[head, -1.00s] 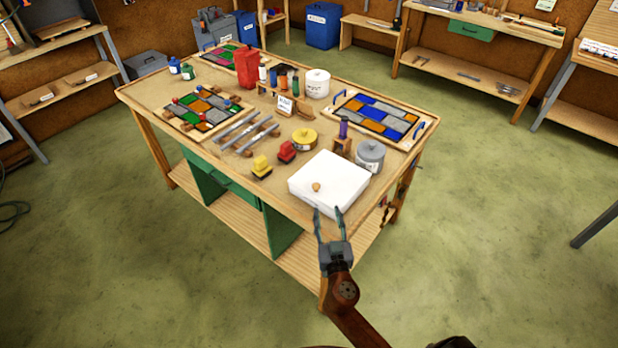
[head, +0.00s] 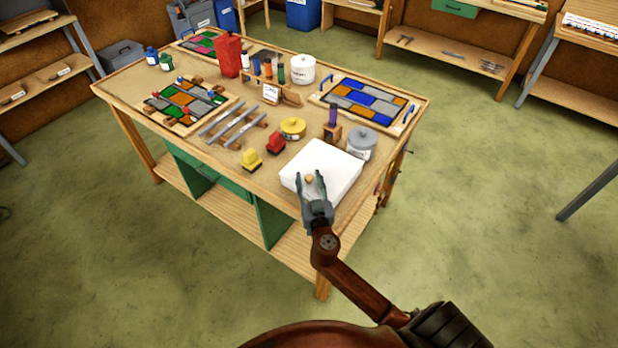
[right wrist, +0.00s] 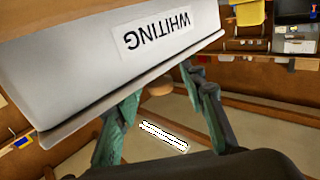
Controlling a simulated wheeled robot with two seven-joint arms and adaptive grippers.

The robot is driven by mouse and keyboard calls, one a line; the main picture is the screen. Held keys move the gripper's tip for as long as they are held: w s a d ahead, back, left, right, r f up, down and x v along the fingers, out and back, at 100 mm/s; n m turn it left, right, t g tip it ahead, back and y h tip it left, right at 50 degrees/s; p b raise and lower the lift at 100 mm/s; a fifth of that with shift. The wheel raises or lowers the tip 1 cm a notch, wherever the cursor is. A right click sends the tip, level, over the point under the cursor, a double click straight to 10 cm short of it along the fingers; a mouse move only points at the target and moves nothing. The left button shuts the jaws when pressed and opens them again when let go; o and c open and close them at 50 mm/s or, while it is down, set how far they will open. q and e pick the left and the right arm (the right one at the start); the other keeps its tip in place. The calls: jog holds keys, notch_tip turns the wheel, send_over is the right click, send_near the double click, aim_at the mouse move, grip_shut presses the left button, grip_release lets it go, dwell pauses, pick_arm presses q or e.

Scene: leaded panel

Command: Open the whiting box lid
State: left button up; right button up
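The white whiting box (head: 335,165) sits at the near right corner of the workbench, its lid closed. A small round wooden knob (head: 309,179) is on its lid. In the right wrist view the box (right wrist: 80,65) appears upside down with a "WHITING" label (right wrist: 158,36), and the knob (right wrist: 158,87) shows below its edge. My right gripper (head: 310,177) is open over the box's near side, its fingers on either side of the knob. The right wrist view shows the fingers apart with space around the knob. My left gripper is not in view.
Yellow (head: 251,160) and red (head: 276,144) blocks, a yellow tin (head: 293,127) and a lidded grey pot (head: 361,143) stand close to the box. A small wooden stand with a purple bottle (head: 333,116) is behind it. The floor right of the bench is clear.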

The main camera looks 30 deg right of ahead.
jog(key=shift+w+d, duration=0.1)
jog(key=shift+w, duration=0.1)
grip_shut()
dwell(0.4)
